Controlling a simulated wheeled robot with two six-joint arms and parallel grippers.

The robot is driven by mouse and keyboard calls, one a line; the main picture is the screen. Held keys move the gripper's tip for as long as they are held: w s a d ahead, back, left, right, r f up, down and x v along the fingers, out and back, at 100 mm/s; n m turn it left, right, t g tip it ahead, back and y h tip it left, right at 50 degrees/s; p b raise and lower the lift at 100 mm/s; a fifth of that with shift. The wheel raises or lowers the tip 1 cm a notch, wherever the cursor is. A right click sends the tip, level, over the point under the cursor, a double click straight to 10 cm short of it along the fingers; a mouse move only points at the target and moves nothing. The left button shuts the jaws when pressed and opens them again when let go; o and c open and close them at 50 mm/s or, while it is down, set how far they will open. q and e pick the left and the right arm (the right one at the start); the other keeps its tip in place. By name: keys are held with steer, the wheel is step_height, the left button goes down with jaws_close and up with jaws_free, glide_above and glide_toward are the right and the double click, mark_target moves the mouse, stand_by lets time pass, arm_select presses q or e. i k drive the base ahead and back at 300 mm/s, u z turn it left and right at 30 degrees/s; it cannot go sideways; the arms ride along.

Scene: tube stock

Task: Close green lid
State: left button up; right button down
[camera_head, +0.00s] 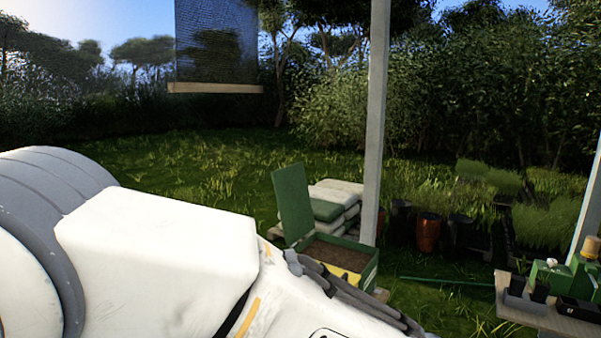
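A green lid (292,202) stands open, nearly upright, at the left side of a green box (367,268). The box holds something brown and yellowish, and its near left part is hidden behind my white arm. The arm comes in from the left and fills the lower left of the head view. Its gripper end is not visible, and neither gripper shows in the frame. I cannot tell whether the arm touches the box or only passes in front of it.
Pale stacked sacks (342,190) lie behind the box. A grey post (376,130) rises just behind it. Dark and reddish pots (429,232) stand to the right. A wooden table (540,316) with small pots and a green item is at the lower right. A green pole (446,282) lies on the grass.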

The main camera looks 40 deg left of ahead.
mark_target(290, 183)
steer(key=i, duration=3.3)
steer(key=u, duration=2.85)
